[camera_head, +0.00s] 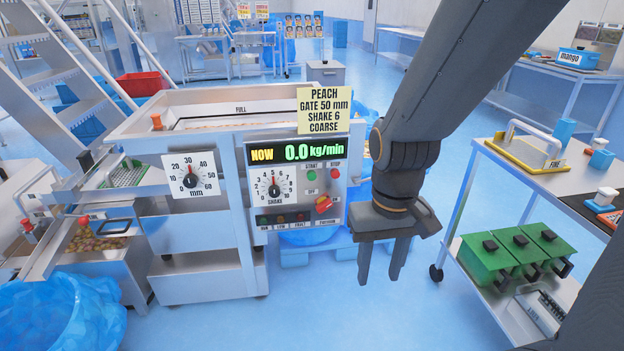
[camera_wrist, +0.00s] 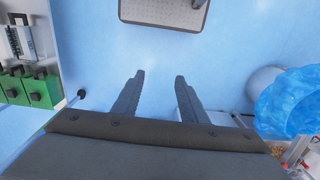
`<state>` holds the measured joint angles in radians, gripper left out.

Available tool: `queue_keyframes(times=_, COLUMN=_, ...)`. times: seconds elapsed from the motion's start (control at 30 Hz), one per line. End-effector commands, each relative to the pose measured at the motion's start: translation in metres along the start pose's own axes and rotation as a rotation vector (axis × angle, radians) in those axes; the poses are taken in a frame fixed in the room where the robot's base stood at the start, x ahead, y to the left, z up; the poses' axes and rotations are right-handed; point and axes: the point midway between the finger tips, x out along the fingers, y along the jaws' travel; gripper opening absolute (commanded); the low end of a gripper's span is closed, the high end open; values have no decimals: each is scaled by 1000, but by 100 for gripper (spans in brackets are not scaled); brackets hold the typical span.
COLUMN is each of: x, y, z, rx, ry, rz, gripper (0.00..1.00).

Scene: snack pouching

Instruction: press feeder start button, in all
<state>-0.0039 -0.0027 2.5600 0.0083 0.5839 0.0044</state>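The feeder (camera_head: 185,230) is a steel machine left of centre in the head view. Its control panel carries a green start button (camera_head: 311,175) under the word START, with a red stop button (camera_head: 335,174) to its right. The display (camera_head: 298,152) reads 0.0 kg/min. My gripper (camera_head: 380,277) hangs right of the panel and lower than the buttons, fingers pointing down. It is open and empty. In the wrist view the two fingers (camera_wrist: 158,92) stand apart over blue floor. The buttons cannot be made out in the wrist view.
A yellow sign (camera_head: 324,111) reads peach, gate 50 mm, shake 6, coarse. The gate dial (camera_head: 190,176) and shake dial (camera_head: 273,187) flank the panel area. A red rotary switch (camera_head: 323,204) sits below the buttons. Green boxes (camera_head: 490,262) stand on a cart at right.

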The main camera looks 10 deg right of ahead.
Motion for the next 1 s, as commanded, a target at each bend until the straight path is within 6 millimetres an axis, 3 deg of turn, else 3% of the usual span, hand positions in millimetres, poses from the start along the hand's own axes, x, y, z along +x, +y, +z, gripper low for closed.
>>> queue_keyframes(times=0.03, x=0, y=0, z=0, rx=0, ry=0, rz=0, gripper=32)
queue_keyframes(times=0.23, x=0, y=0, z=0, rx=0, ry=0, rz=0, gripper=0)
queue_keyframes(times=1.0, x=0, y=0, z=0, rx=0, ry=0, rz=0, gripper=0)
